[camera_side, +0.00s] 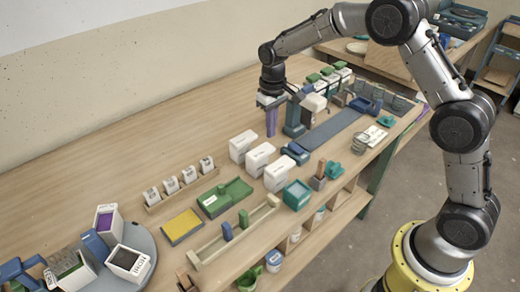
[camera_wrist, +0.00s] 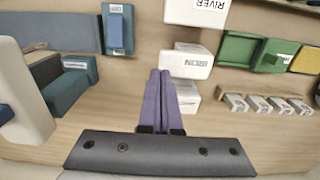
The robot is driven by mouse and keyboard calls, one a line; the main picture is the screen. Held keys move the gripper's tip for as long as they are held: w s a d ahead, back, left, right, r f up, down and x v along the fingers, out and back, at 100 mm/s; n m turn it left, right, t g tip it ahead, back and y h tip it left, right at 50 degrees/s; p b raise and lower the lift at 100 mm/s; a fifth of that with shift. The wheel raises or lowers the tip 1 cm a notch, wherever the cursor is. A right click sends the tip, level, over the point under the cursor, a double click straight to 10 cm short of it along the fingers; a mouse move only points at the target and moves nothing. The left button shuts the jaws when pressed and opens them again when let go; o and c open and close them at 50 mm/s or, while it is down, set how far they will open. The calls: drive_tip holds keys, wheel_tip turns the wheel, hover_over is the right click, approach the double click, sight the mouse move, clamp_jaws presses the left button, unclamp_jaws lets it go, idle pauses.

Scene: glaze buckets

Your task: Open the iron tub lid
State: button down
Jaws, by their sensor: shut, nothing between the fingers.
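Three white tubs stand in a row on the bench. The middle tub (camera_side: 260,158) carries a label in the wrist view (camera_wrist: 198,63) that seems to read IRON, though it is small. Its top looks covered. The near tub (camera_side: 278,175) has a label like RIVER in the wrist view (camera_wrist: 195,13). The far tub (camera_side: 243,145) is partly hidden by my fingers in the wrist view (camera_wrist: 187,96). My gripper (camera_side: 271,134) points down with its purple fingers together and empty, above the bench beside the tubs. It also shows in the wrist view (camera_wrist: 160,72).
A blue block (camera_side: 296,152) and a grey-blue strip (camera_side: 332,128) lie right of the tubs. A green tray (camera_side: 225,196) and small labelled jars (camera_side: 188,174) lie left. A round turntable (camera_side: 140,240) holds more containers. Bare bench lies behind the tubs.

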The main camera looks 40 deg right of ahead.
sight(271, 146)
drive_tip(key=shift+f, duration=0.6)
drive_tip(key=shift+f, duration=0.35)
drive_tip(key=shift+f, duration=1.05)
drive_tip(key=shift+d, duration=0.1)
wheel_tip(271, 146, up, 8)
drive_tip(key=d, duration=0.2)
drive_tip(key=shift+d, duration=0.4)
idle(0.6)
